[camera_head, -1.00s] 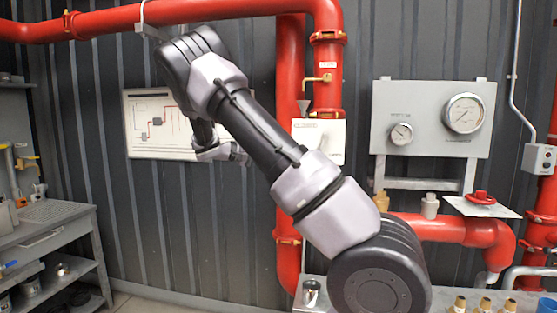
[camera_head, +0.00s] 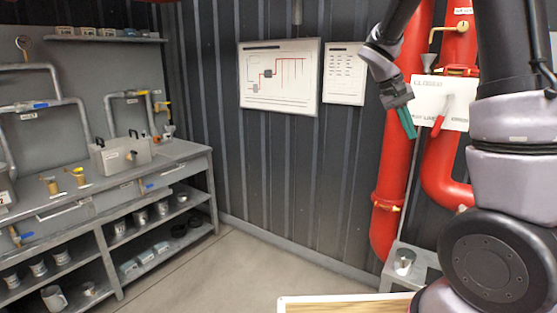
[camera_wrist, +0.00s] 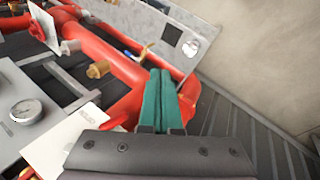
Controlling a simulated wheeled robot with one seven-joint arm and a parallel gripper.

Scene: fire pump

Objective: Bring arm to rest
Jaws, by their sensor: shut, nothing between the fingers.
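My gripper (camera_head: 406,122) is in the upper right of the head view, pointing down, with its green fingers in front of the red pipe and beside the white panel. The arm is folded, with its large joints filling the right side of that view. In the wrist view my gripper (camera_wrist: 163,78) shows its two green fingers pressed together with nothing between them. Red piping lies behind the fingers there; I cannot tell how far off it is.
A red pipe (camera_head: 386,222) and a white panel (camera_head: 440,101) with a red lever stand close to the gripper. A grey workbench (camera_head: 130,178) with shelves is at the left. Floor (camera_head: 235,265) between is clear. A gauge (camera_wrist: 26,111) shows in the wrist view.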

